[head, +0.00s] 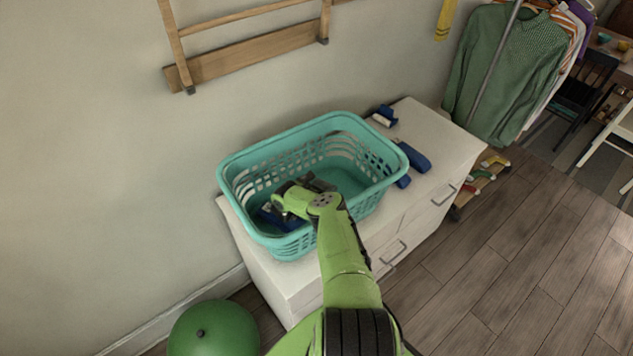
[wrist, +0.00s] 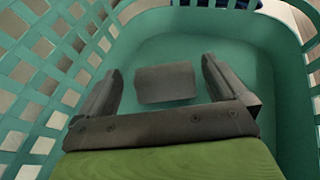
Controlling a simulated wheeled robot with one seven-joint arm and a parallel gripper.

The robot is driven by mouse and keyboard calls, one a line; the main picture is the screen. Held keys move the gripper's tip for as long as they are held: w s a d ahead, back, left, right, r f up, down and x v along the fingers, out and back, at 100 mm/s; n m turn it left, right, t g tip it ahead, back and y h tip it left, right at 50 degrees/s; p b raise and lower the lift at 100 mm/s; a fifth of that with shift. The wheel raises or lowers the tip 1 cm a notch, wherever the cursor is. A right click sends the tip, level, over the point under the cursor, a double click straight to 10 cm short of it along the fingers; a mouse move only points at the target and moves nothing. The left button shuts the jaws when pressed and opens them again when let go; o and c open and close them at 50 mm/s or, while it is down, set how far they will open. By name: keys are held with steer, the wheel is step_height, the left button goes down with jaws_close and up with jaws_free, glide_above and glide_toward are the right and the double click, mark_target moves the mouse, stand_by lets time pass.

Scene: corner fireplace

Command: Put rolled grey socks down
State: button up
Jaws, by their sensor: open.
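The rolled grey socks (wrist: 166,83) lie on the floor of the teal laundry basket (wrist: 220,45). In the wrist view my gripper (wrist: 157,80) is open, with one finger on each side of the socks and a visible gap to both. In the head view the basket (head: 378,140) stands on a white dresser, and my gripper (head: 308,183) reaches down inside it. My arm and gripper hide most of the socks there.
Dark blue items (head: 278,217) lie in the basket's near left part. Blue things (head: 412,157) lie on the white dresser (head: 440,135) right of the basket. A green ball (head: 213,330) is on the floor at lower left. Clothes (head: 510,70) hang at upper right.

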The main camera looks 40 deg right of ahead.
steer(key=v, duration=0.3)
steer(key=shift+a+r, duration=0.2)
steer(key=shift+s, duration=0.1)
stand_by(0.3)
